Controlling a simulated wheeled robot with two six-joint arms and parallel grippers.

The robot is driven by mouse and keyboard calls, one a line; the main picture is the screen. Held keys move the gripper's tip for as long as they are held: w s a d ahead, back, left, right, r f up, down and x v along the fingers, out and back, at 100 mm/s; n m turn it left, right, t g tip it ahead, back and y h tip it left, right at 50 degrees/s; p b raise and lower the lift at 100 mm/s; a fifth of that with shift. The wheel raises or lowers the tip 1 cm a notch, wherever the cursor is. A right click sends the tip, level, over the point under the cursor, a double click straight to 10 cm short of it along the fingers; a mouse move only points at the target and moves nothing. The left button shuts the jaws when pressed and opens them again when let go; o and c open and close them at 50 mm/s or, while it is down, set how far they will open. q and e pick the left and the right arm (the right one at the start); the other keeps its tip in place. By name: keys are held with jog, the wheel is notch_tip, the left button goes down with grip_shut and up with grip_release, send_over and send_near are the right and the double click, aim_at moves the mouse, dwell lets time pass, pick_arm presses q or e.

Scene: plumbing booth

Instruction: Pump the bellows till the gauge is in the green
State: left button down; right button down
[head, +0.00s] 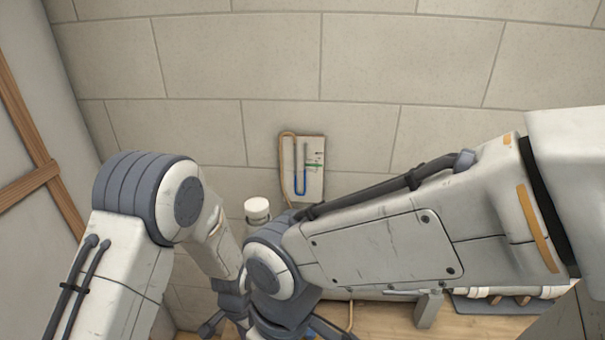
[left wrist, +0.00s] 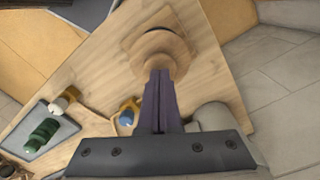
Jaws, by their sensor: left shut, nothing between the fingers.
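The gauge (head: 303,168) is a pale board on the back wall with a U-shaped tube. A round wooden disc with a smaller round top (left wrist: 160,48), seemingly the bellows, stands on the wooden bench in the left wrist view. My left gripper (left wrist: 160,78) is shut and empty, its tips over the near edge of this top; contact is unclear. In the head view my arms hide the bellows. My right arm reaches down to the middle, where dark parts overlap, so its jaws cannot be made out.
A white-capped container (head: 257,210) stands behind my arms. A grey block (head: 428,308) and a dark tray with pale pipes (head: 510,292) are at right. In the left wrist view, a grey tray (left wrist: 30,118) holds a green object, and a blue-topped piece (left wrist: 127,117) is nearby.

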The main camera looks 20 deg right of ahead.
pick_arm(q)
jog(key=shift+f+b, duration=0.9)
jog(key=shift+f, duration=0.5)
jog(key=shift+r+p, duration=1.65)
jog(key=shift+r, duration=0.4)
jog(key=shift+f, duration=0.1)
